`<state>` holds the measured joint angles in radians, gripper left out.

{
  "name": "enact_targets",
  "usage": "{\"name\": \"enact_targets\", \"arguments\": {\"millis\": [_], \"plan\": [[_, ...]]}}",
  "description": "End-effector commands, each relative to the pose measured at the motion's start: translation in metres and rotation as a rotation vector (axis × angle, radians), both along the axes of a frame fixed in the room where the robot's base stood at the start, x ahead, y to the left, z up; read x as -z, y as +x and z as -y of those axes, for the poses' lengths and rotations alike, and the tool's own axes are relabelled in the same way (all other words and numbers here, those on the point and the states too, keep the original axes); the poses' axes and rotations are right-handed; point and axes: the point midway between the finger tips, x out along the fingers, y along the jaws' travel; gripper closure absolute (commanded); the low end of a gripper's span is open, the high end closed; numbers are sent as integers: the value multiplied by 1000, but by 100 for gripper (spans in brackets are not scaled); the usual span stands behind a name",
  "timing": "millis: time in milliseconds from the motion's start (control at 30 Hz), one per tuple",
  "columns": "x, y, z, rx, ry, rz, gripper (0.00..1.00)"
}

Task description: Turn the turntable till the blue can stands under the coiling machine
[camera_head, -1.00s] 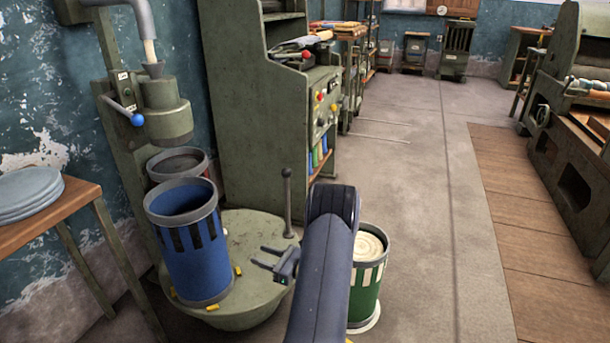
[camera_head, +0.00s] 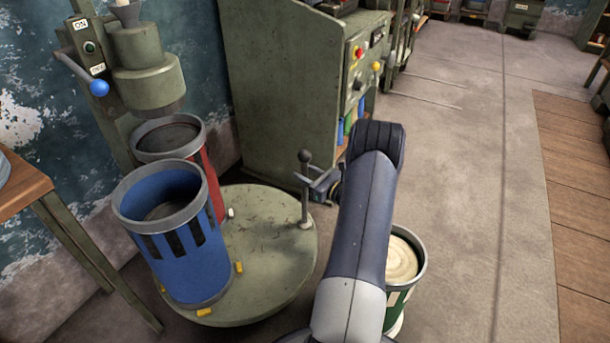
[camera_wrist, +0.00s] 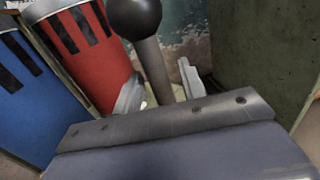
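The round green turntable (camera_head: 268,245) carries the blue can (camera_head: 185,250) at its front left and a red can (camera_head: 208,170) behind it. The coiling machine's head (camera_head: 148,80) hangs above the red can; the blue can stands in front of it. An upright post with a ball knob (camera_head: 304,157) rises from the turntable's right side. My gripper (camera_head: 312,182) is at this post from the right, below the knob. In the wrist view the post (camera_wrist: 157,70) stands between the two open fingers, with gaps visible. The red (camera_wrist: 85,45) and blue (camera_wrist: 30,100) cans show at left.
A green cabinet (camera_head: 290,90) with buttons stands behind the turntable. A green can (camera_head: 408,265) with pale contents stands on the floor to the right of my arm. A wooden table (camera_head: 25,185) is at the left edge. Open floor (camera_head: 470,200) lies to the right.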

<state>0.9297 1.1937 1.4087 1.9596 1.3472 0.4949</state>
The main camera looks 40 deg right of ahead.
Motion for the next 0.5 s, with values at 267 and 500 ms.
{"name": "enact_targets", "arguments": {"millis": [267,500], "plan": [[-1,6,-1,1,1,1,61],[-1,5,-1,0,0,1,73]]}}
